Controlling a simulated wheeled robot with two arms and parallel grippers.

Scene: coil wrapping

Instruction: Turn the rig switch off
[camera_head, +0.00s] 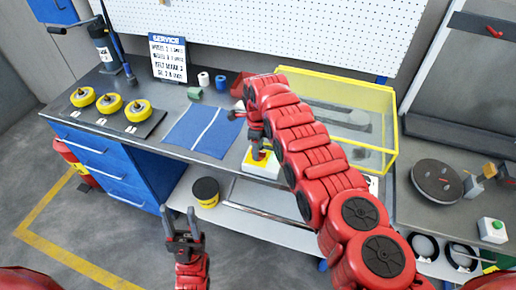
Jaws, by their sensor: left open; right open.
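A small white box with a yellow edge (260,165), which looks like the rig switch, sits at the front edge of the bench, left of the yellow-framed clear enclosure (395,110). My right gripper (257,150) points down right over this box, its fingertips at or just above its top. Whether they touch it I cannot tell. The switch's position is hidden by the gripper. My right arm also covers part of the enclosure. My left gripper (181,222) is open and empty, low in front of the bench, well away from the box.
Several yellow coils (109,103) lie on a dark mat at the left. A blue cloth (205,130) lies mid-bench. A round dark turntable (437,183) and a box with a green button (492,229) are on the right bench. A black-and-yellow tub (206,192) stands on the lower shelf.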

